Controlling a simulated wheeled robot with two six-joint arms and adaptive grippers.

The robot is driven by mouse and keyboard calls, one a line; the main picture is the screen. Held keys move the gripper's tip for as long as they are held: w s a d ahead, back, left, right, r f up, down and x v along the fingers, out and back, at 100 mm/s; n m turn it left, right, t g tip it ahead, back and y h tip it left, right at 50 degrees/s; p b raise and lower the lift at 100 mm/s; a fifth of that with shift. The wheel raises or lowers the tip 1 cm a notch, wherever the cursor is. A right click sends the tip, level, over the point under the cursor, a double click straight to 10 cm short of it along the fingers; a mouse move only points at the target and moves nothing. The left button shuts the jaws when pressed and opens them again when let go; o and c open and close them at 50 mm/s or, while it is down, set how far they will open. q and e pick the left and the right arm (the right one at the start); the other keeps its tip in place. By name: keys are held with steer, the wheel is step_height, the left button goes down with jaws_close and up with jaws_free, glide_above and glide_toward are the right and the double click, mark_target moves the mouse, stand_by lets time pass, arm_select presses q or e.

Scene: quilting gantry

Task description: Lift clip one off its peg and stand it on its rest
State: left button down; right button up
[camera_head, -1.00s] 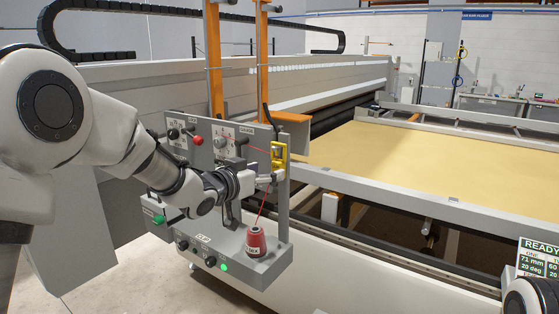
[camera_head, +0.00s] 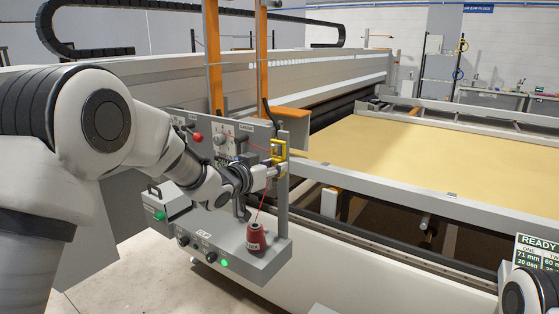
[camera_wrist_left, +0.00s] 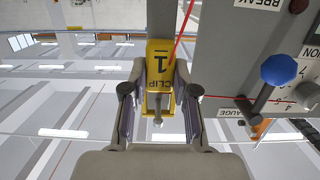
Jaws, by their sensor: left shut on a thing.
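Clip one (camera_wrist_left: 159,65), yellow and marked "CLIP 1", sits between the fingers of my left gripper (camera_wrist_left: 160,103) in the left wrist view. The gripper is shut on it. In the head view the clip (camera_head: 279,149) is at the upper right edge of the grey panel, with my left gripper (camera_head: 275,171) at its lower end. A red thread runs from the clip's area to the red cone (camera_head: 256,238) on the ledge below. I cannot tell the peg from the clip, nor whether they touch. I cannot pick out the rest. My right gripper is not in view.
The grey panel (camera_head: 232,137) carries a red knob (camera_head: 198,138) and labels close behind my left wrist. A blue knob (camera_wrist_left: 278,69) stands right of the gripper in the wrist view. The yellow quilting bed (camera_head: 420,155) lies to the right behind a grey rail.

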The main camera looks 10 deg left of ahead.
arm_select(q)
steer(key=shift+r+p, duration=0.7)
steer(key=shift+r, duration=0.2)
steer(key=shift+f, duration=0.1)
steer(key=shift+s+a, duration=0.2)
steer(key=shift+s, duration=0.25)
steer(key=f+b+v, duration=0.1)
steer(key=b+v, duration=0.1)
steer(key=v, duration=0.4)
steer(key=shift+r, duration=0.1)
